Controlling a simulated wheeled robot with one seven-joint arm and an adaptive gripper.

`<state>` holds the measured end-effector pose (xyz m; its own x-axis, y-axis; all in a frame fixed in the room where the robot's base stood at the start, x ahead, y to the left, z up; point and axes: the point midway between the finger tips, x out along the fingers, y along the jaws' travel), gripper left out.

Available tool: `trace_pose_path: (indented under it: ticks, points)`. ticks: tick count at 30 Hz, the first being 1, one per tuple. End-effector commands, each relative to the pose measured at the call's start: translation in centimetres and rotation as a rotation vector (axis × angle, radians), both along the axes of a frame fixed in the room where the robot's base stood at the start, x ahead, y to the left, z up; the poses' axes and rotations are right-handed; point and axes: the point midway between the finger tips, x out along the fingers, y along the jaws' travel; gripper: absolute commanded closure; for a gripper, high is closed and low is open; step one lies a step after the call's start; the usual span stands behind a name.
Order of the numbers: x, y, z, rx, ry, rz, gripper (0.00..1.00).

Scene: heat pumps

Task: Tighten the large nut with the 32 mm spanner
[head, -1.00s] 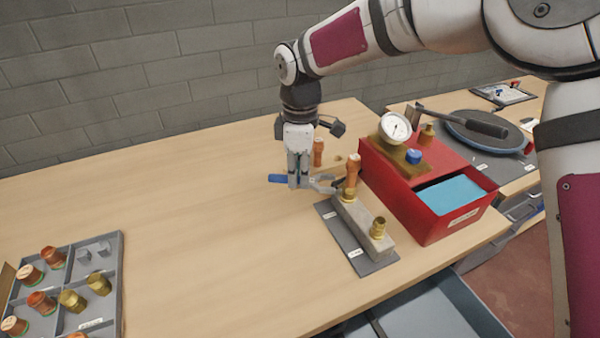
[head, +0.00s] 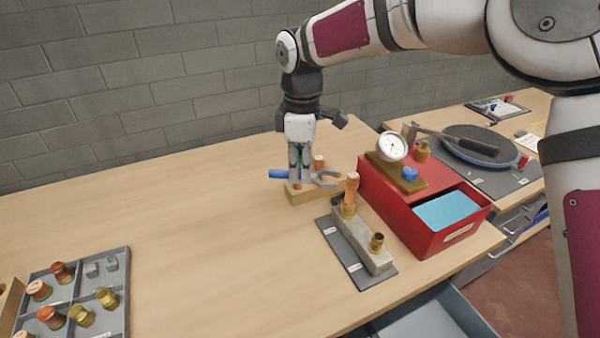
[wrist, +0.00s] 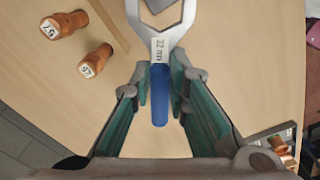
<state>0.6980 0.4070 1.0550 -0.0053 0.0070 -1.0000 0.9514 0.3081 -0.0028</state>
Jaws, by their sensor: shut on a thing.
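My gripper (head: 299,184) is shut on the spanner's blue handle (head: 279,174), which also shows in the wrist view (wrist: 159,95). The spanner's grey open jaw (head: 328,179) points right, toward the fixture, and its label in the wrist view ends in "2 mm". A grey block (head: 362,238) carries a brass nut (head: 348,211) at the foot of a copper fitting (head: 352,187). A second brass fitting (head: 377,243) stands at its near end. I cannot tell which nut is the large one. The spanner jaw appears apart from both.
A light wooden block (head: 325,193) with copper-coloured pieces shows at my gripper. A red box (head: 425,238) with a gauge (head: 393,147) stands right of the fixture. A grey compartment tray (head: 124,290) with fittings lies at left. The table between is clear.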

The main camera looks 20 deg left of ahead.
Motion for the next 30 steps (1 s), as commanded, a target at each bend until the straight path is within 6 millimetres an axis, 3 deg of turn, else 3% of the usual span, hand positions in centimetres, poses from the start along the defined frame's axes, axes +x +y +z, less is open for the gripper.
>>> trace_pose_path:
  ticks: [21,30]
  points:
    - [0.0,0.0,4.6,0.002,-0.002,0.0,1.0]
    - [0.0,0.0,5.1,0.0,0.0,0.0,1.0]
